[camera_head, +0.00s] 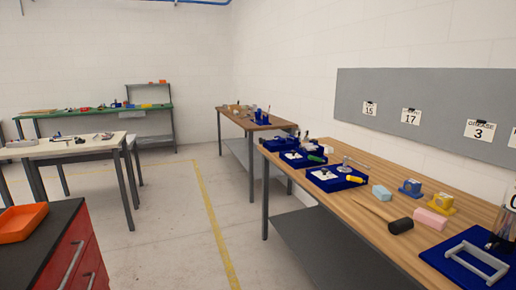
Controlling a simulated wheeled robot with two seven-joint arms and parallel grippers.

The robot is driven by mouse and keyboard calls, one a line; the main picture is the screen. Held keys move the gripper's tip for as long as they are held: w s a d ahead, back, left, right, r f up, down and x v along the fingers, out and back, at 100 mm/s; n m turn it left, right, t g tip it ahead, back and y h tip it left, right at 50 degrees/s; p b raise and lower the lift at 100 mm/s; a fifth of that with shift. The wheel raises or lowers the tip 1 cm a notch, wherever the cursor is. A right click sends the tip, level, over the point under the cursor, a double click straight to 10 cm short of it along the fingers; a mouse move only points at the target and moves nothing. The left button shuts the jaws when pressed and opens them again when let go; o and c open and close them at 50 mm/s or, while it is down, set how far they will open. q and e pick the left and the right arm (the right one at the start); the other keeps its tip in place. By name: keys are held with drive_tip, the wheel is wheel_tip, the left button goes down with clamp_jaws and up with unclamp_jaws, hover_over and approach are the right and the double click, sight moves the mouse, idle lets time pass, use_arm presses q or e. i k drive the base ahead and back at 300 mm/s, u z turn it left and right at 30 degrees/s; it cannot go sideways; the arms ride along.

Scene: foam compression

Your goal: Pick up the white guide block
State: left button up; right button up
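A pale grey-white open frame (480,264) lies on a blue mat (436,260) at the near right end of the long wooden bench. Small white pieces also show in the blue trays (350,184) farther along this bench, too small to make out. I cannot tell for sure which of these is the white guide block. A pink foam block (430,221) and a light blue foam block (381,193) lie on the bench, with a blue block (410,187) and a yellow block (441,202) behind them. Neither of my grippers is in view.
A mallet (398,225) lies between the foam blocks and the bench's front edge. A clear container (503,238) stands at the right edge. A red cabinet with an orange tray (22,222) is at the lower left. The floor between is free, with a yellow line (212,220).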

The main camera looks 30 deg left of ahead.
sight(328, 149)
drive_tip(key=u, duration=1.1)
drive_tip(key=i, duration=2.95)
drive_tip(key=z, duration=1.4)
drive_tip(key=i, duration=0.8)
drive_tip(key=z, duration=0.75)
